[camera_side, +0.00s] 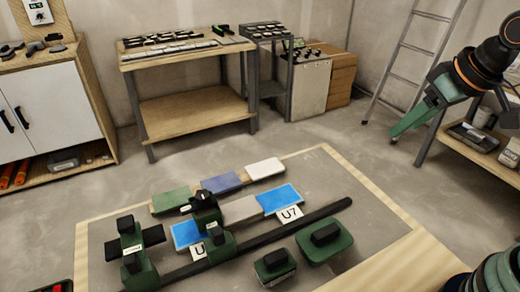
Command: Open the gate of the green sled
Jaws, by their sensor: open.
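Two upright green bodies with black parts stand at the left of the work board. One, with a black cross-piece (140,262), is at the far left; the other (220,243) stands by a dark rail, beside a blue tile. I cannot tell which is the green sled, and the state of its gate is not clear. My gripper (397,132) has green jaws and is open and empty. It hangs in the upper right, well apart from the board and the green bodies.
A dark rail (290,230) crosses the board (375,217). Coloured tiles lie behind it, including a blue tile (281,198) by a "U7" label. Two green blocks with black handles (325,240) (275,264) sit in front. The board's right side is clear.

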